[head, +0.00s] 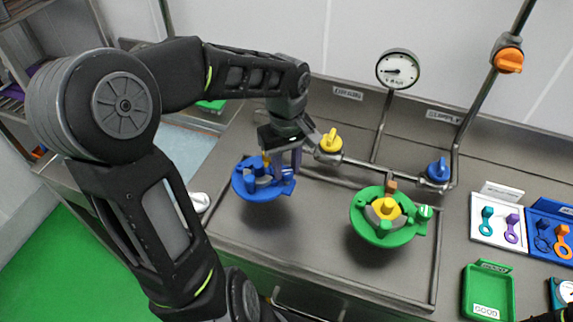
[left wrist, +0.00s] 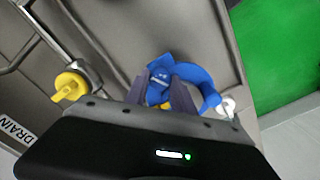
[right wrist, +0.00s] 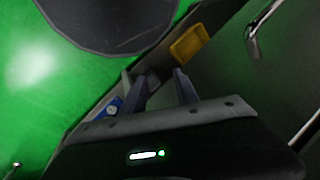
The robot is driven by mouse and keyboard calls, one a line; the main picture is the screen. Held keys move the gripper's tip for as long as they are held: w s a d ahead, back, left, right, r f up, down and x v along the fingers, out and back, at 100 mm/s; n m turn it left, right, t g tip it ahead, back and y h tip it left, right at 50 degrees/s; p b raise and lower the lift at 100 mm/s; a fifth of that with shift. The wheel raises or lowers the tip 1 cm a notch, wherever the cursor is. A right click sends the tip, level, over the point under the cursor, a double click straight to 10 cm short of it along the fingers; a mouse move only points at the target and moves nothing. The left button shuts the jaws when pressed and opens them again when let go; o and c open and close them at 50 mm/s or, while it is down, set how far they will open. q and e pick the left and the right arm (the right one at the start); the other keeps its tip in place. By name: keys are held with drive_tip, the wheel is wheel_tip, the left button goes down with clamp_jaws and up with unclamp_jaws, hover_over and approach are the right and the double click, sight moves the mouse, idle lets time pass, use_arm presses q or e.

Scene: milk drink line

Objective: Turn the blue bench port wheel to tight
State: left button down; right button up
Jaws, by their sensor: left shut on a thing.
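The blue bench port (head: 258,192) is a round blue fitting with raised lobes, on the left of the grey bench top. My left gripper (head: 283,158) reaches down onto it from above. In the left wrist view, a blue knob-like part of the port wheel (left wrist: 159,88) sits between the two fingers, which are shut on it. The fingers and wrist hide part of the wheel, and its tight mark cannot be made out. My right gripper (right wrist: 160,80) is open and empty, off to the side, low by the bench front.
A green port (head: 378,230) with a yellow centre stands to the right. Behind are a pipe with yellow (head: 331,141) and blue (head: 438,170) valve handles and a gauge (head: 398,68). A green tray (head: 488,292) and tag boards (head: 497,219) lie at the right.

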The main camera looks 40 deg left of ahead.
use_arm(q)
drive_tip(key=shift+m, duration=0.5)
drive_tip(key=m+b, duration=0.1)
drive_tip(key=m, duration=0.9)
drive_tip(key=shift+m, duration=0.4)
drive_tip(key=m, duration=1.2)
idle(0.3)
drive_tip(key=c, duration=1.1)
unclamp_jaws()
drive_tip(key=shift+o, duration=0.2)
drive_tip(key=shift+r, duration=0.1)
